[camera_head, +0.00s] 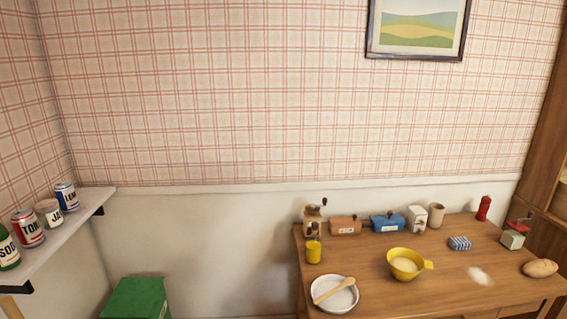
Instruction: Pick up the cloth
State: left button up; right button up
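The cloth (459,243) appears to be the small blue-and-white striped, folded piece lying on the wooden table (445,285), right of the middle. It lies behind a whitish powdery patch and to the right of a yellow bowl, apart from both. Nothing covers it. Neither of my grippers shows in the head view.
Around the cloth stand the yellow bowl (405,264), a white mug (437,215), a red bottle (484,207) and a small grinder (513,238). A bread loaf (540,268) lies at the right. A white dish with a wooden spoon (334,291) sits front left. A shelf (62,235) holds cans.

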aim_at(462, 243)
jog(key=z, duration=1.4)
jog(key=i+l+z, duration=0.2)
jog(key=i, duration=0.5)
jog(key=i+l+z, duration=0.2)
jog(key=i, duration=0.5)
jog(key=i+l+z, duration=0.2)
jog(key=i, duration=0.5)
